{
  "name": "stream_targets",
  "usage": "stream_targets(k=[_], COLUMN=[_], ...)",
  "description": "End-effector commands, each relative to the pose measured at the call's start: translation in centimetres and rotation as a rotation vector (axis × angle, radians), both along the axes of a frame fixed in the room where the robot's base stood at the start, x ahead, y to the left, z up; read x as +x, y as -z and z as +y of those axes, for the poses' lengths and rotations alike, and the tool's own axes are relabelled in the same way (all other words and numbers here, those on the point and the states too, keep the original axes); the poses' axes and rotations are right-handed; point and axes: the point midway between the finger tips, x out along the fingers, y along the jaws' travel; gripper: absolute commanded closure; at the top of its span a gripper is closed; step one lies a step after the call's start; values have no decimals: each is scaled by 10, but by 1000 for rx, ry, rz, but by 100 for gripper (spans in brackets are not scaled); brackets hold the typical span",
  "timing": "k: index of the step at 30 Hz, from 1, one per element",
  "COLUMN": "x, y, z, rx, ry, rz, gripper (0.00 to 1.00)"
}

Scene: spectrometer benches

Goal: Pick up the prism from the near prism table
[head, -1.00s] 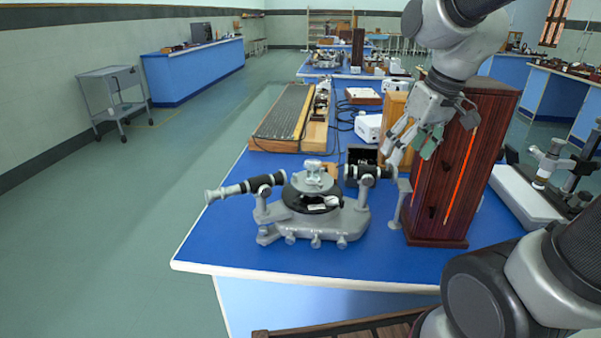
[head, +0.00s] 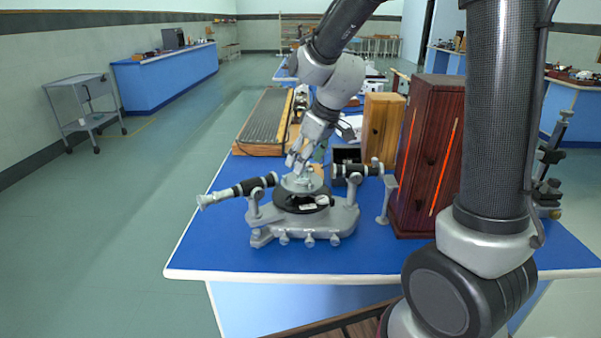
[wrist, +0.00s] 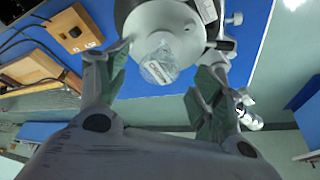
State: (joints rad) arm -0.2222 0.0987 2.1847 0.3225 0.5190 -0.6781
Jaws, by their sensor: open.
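The near spectrometer (head: 290,228) stands on the blue bench, with its grey prism table (head: 302,184) on top at the centre. The prism is a small clear block. It shows in the wrist view (wrist: 160,66) on the pale round table top, between and slightly beyond my fingertips. In the head view my gripper covers most of it. My gripper (head: 303,162) points down at the prism table from behind. In the wrist view my gripper (wrist: 160,78) has its green-padded fingers spread wide, one on each side of the prism, holding nothing.
The spectrometer's black tubes reach left (head: 238,190) and right (head: 357,170) beside my gripper. A tall dark red wooden case (head: 418,165) with a glowing orange slit stands to the right.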

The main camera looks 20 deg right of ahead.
Motion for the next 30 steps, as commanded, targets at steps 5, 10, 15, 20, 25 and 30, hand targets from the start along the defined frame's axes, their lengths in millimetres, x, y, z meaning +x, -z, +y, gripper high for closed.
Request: stream_targets(k=[5,10,15,20,25,30], x=[9,10,10,10,10,10], y=[23,27,27,27,27,25], z=[6,7,7,7,7,7], rx=[0,0,0,0,0,0], ry=[0,1,1,1,1,1], rz=[2,0,0,0,0,0], gripper=[33,33,42,71,86,86])
